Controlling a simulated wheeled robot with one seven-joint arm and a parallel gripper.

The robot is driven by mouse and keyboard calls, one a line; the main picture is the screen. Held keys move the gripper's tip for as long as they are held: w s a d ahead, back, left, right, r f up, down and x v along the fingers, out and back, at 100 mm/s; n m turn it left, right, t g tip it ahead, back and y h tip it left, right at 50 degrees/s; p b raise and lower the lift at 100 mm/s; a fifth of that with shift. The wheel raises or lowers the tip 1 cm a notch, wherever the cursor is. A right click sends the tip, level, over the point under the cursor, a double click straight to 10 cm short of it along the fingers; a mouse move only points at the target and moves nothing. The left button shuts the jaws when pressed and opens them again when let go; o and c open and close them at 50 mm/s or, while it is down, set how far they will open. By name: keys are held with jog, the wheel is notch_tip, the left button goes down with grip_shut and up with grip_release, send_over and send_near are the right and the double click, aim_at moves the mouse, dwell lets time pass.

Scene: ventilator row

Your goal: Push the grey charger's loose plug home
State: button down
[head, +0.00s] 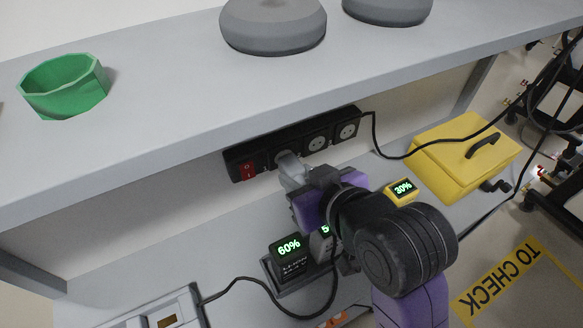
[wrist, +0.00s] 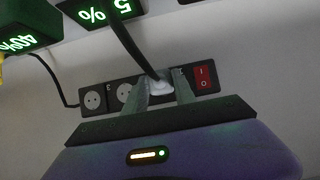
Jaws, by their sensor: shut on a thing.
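The black power strip (head: 295,140) is mounted on the wall under the shelf, with a red switch (head: 247,169) at its left end and several round sockets. My gripper (head: 288,172) is at the socket beside the switch, its fingers shut on a pale grey plug (wrist: 160,86). A dark cable runs from the plug toward the camera in the wrist view. The plug is at the strip's face; how deep it sits is hidden by my fingers.
A yellow unit (head: 402,190) reading "30%" and a yellow case (head: 463,155) stand at right. The upper shelf (head: 170,95) overhangs the strip and holds a green bowl (head: 65,85) and grey round objects (head: 273,25). A black cable leaves the strip's right end.

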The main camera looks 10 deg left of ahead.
jog(key=shift+w+a, duration=0.25)
jog(key=shift+w, duration=0.1)
dwell(0.3)
dwell(0.4)
jog(key=c, duration=0.9)
grip_release()
jog(key=shift+c, duration=0.2)
jog(key=shift+s, duration=0.1)
